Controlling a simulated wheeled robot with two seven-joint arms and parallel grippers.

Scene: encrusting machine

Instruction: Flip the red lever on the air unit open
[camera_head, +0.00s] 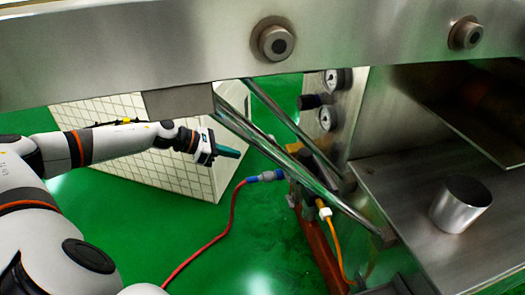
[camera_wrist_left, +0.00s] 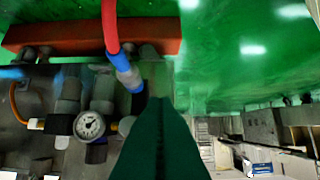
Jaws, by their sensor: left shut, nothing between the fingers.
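The air unit (camera_wrist_left: 70,105) shows at the left of the left wrist view, with grey fittings and a round gauge (camera_wrist_left: 89,126). A red hose (camera_wrist_left: 110,25) with a blue coupling (camera_wrist_left: 127,75) reaches it; the coupling also shows in the head view (camera_head: 265,176). I cannot make out the red lever clearly in either view. My left gripper (camera_head: 230,152) is shut and empty, its dark green fingers pointing right, left of the coupling and apart from it. The fingers (camera_wrist_left: 160,110) fill the lower middle of the left wrist view. My right gripper is not in view.
A steel beam (camera_head: 150,55) crosses the top of the head view. Slanted metal bars (camera_head: 285,160) stand between my gripper and the machine. A white tiled box (camera_head: 150,180) is behind my left arm. A metal cup (camera_head: 461,204) stands on the steel surface at right. Green floor is open below.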

